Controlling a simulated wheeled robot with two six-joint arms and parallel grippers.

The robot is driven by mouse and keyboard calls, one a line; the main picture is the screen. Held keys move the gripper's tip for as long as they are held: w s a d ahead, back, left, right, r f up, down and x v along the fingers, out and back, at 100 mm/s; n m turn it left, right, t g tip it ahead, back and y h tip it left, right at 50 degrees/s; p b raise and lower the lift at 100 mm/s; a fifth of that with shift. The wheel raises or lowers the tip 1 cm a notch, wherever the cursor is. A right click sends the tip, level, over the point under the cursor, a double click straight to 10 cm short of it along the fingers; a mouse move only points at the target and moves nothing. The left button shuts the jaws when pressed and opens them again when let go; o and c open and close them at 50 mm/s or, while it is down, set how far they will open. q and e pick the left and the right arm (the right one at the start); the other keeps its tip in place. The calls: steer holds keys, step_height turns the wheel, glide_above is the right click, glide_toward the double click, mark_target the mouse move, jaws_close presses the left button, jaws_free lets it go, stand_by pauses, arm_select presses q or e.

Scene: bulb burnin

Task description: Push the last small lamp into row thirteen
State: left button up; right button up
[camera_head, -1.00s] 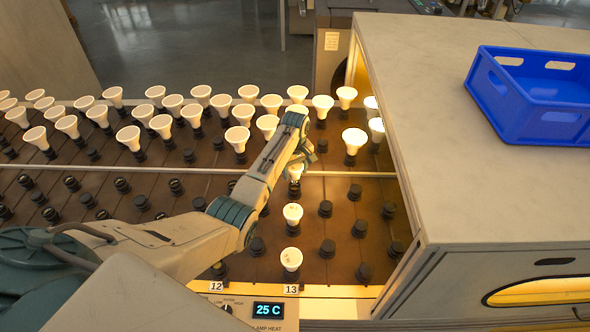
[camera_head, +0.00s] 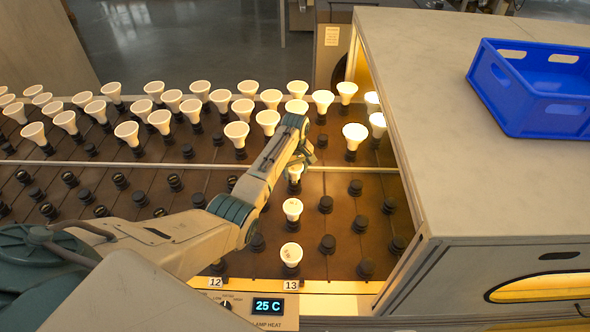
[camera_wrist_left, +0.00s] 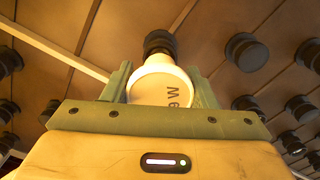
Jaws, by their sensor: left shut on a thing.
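My left gripper (camera_head: 297,160) is over row thirteen and is shut on a small white lamp (camera_head: 295,173), mostly hidden by the gripper in the head view. In the left wrist view the lamp (camera_wrist_left: 160,84) sits between the two green fingers, its neck in line with a black socket (camera_wrist_left: 159,42). I cannot tell how deep it sits. Two lit small lamps stand upright nearer the front in row thirteen, a front one (camera_head: 291,253) and one behind it (camera_head: 292,209). The row label 13 (camera_head: 291,285) is on the front edge. My right gripper is not in view.
Many white lamps stand in sockets across the back and left. Empty black sockets (camera_head: 326,204) lie right of row thirteen. A cabinet (camera_head: 440,130) with a blue crate (camera_head: 545,120) on top bounds the right. A heat panel (camera_head: 268,307) reads 25 C.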

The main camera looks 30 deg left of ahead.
arm_select(q)
steer(key=shift+f+b, duration=0.3)
steer(key=shift+f, duration=0.35)
steer(key=o, duration=1.1)
steer(key=shift+c, duration=0.2)
steer(key=shift+r, duration=0.15)
step_height(320, 180, up, 11)
steer(key=shift+f+b, duration=0.2)
steer(key=shift+b, duration=0.7)
